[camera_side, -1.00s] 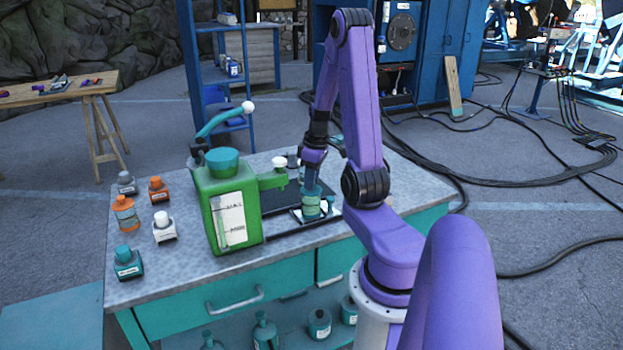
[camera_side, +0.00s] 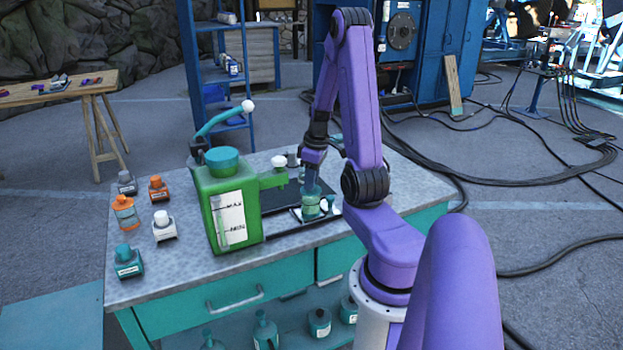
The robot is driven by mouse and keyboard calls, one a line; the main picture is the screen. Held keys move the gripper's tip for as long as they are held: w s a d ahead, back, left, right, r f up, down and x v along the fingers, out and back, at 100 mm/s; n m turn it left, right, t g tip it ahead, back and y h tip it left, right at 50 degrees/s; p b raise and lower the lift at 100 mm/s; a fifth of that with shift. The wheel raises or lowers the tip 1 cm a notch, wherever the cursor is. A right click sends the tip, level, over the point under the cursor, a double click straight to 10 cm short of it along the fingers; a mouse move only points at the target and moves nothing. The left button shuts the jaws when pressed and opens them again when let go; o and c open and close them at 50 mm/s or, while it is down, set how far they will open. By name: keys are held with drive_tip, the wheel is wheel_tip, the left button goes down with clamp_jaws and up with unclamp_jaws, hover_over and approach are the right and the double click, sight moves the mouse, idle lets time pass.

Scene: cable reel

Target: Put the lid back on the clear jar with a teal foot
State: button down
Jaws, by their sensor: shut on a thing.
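A small teal-tinted jar (camera_side: 311,208) stands on a dark tray on the workbench, just right of the green canister. My gripper (camera_side: 312,182) points down directly over the jar's top. It is shut on a small piece at the mouth that looks like the lid. The fingertips and the lid's edge are too small to make out. I cannot tell whether the lid is seated or slightly above the rim.
A green canister (camera_side: 228,205) with a teal cap and raised handle stands close to the left. Small bottles, including an orange one (camera_side: 125,213) and a teal one (camera_side: 127,262), line the bench's left side.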

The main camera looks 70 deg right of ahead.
idle(0.3)
drive_tip(key=shift+c, duration=1.9)
unclamp_jaws()
drive_tip(key=shift+r, duration=3.5)
clamp_jaws()
drive_tip(key=shift+f, duration=2.8)
